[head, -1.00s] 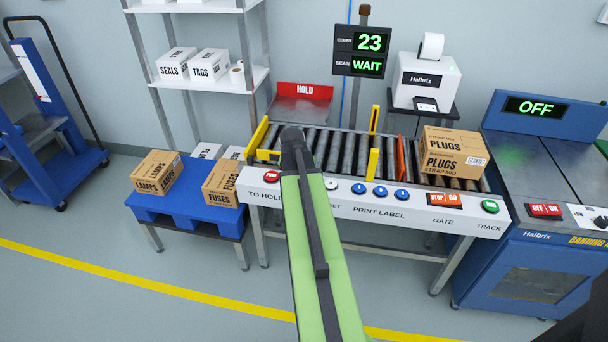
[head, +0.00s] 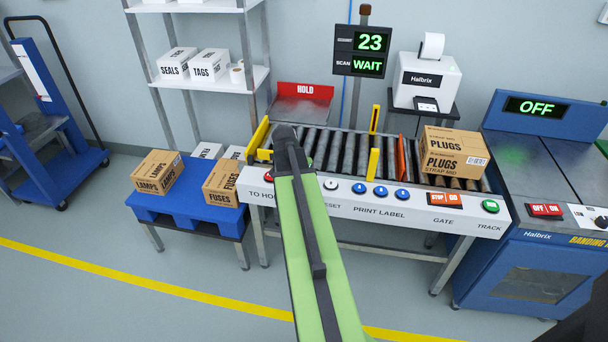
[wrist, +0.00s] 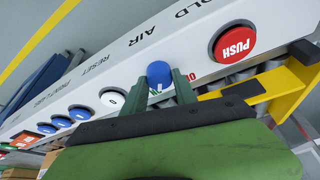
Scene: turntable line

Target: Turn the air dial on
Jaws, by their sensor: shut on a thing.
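The blue air dial (wrist: 159,73) sits on the white front rail of the roller line in the wrist view, beside the printed AIR label. My gripper (wrist: 158,85) has its two dark green fingers on either side of the dial and is shut on it. A small white and green mark shows just below the knob, too small to read. In the head view my green arm hides the dial and the gripper fingers.
A red PUSH button (wrist: 234,41) is right of the dial, and a white reset button (wrist: 112,98) is left. A yellow bar (wrist: 285,90) is close by on the right. A PLUGS box (head: 452,153) stands on the rollers. The sign (head: 360,51) reads 23 and WAIT.

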